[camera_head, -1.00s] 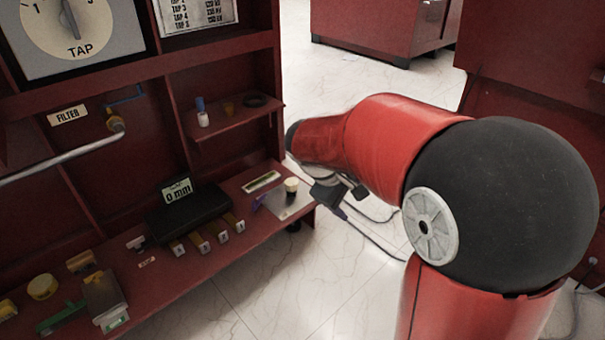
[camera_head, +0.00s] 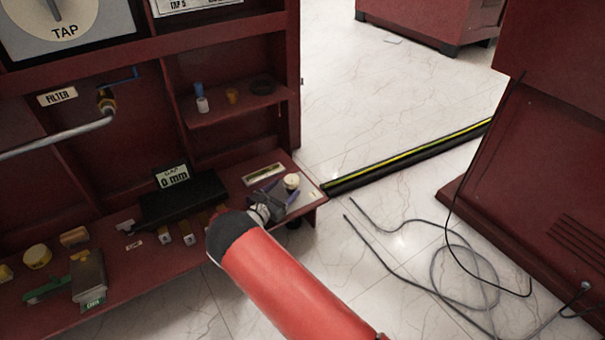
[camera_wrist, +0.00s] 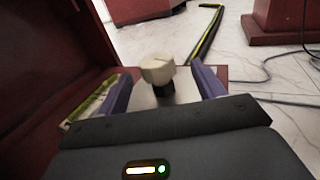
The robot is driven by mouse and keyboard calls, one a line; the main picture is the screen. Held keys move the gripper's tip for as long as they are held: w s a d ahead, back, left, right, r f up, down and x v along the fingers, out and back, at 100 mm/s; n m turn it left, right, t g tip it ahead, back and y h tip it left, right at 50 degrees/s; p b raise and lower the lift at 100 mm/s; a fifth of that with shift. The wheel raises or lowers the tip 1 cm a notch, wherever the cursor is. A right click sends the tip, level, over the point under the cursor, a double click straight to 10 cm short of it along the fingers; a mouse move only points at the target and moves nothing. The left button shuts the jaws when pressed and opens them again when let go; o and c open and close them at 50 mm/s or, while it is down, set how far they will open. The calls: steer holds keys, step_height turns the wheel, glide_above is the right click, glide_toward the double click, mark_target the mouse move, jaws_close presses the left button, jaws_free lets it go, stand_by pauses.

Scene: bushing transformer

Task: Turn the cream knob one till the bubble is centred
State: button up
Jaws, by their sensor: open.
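The cream knob (camera_head: 292,181) stands on a pale plate (camera_head: 307,199) at the right end of the red shelf. In the wrist view the cream knob (camera_wrist: 157,68) has a dark stem and sits between my two purple fingers, apart from both. My gripper (camera_wrist: 162,88) is open and empty, reaching in low from the near side; in the head view my gripper (camera_head: 278,192) is just left of the knob. A level vial (camera_head: 263,173) lies behind the knob; it also shows in the wrist view (camera_wrist: 92,103) beside the left finger. Its bubble is too small to make out.
A black gauge block with a "0 mm" sign (camera_head: 172,175) stands left of my gripper. Small cups (camera_head: 202,104) sit on the upper shelf. A black-yellow floor strip (camera_head: 410,157) and loose cables (camera_head: 440,250) lie on the floor to the right.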

mark_target(294, 176)
steer(key=shift+w+a+f+n, duration=0.1)
steer(key=shift+a+f+n, duration=0.1)
steer(key=shift+f+n, duration=0.1)
steer(key=shift+w+d+f, duration=0.1)
steer(key=shift+w, duration=0.1)
steer(key=b+x, duration=0.1)
steer(key=x, duration=0.6)
steer(key=shift+w, duration=0.15)
steer(key=c, duration=1)
steer(key=shift+t+y, duration=0.4)
